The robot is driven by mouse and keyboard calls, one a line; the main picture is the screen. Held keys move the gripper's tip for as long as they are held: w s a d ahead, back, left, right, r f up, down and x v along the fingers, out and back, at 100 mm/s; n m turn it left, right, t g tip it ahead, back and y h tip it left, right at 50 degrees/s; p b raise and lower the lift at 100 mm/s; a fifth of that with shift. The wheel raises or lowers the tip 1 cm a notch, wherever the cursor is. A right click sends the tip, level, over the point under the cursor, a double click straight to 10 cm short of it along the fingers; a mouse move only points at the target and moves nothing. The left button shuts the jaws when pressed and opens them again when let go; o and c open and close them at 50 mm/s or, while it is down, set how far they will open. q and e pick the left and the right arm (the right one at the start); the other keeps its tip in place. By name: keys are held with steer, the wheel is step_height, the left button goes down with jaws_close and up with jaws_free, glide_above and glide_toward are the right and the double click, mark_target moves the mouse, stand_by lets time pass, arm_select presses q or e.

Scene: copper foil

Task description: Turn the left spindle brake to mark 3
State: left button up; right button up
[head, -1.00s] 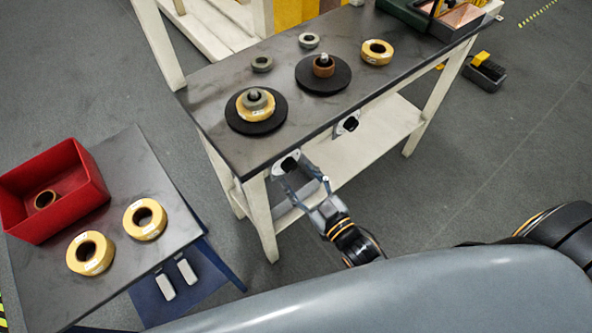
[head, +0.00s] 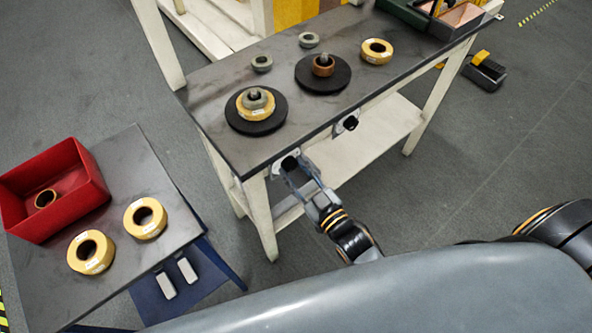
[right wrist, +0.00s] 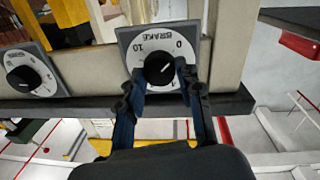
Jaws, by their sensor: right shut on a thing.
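The left spindle brake is a black round knob (head: 290,163) on a pale dial plate on the front of the dark bench, below the left spindle. In the right wrist view its knob (right wrist: 158,69) carries a short white pointer line, and the plate (right wrist: 150,42) reads BRAKE, 0 and 10 upside down. The pointer slants up and right, toward the 0 side; its exact mark is unclear. My right gripper (head: 296,170) is shut on this knob, with one finger (right wrist: 160,76) on each side in the right wrist view. My left gripper is out of view.
The second brake knob (head: 350,123) sits farther right on the bench front. Two black spindle discs (head: 257,127) (head: 340,79) stand on the bench. A side table (head: 130,165) at left bears a red bin (head: 72,214) and two yellow rolls.

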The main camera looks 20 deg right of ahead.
steer(key=shift+r+m+p, duration=0.15)
steer(key=shift+m+p, duration=0.55)
steer(key=shift+m, duration=0.2)
steer(key=shift+m+p, duration=0.8)
steer(key=shift+m, duration=0.4)
steer(key=m+p, duration=0.1)
steer(key=m, duration=0.1)
steer(key=shift+m+g, duration=0.3)
steer(key=shift+m, duration=0.1)
steer(key=m, duration=0.2)
steer(key=shift+d+m+p, duration=0.1)
steer(key=shift+m+p, duration=0.2)
steer(key=shift+p, duration=0.05)
steer(key=shift+m, duration=1.2)
steer(key=shift+d+m+g+y, duration=0.1)
steer(key=shift+m+g+y, duration=0.2)
steer(key=shift+m, duration=1.3)
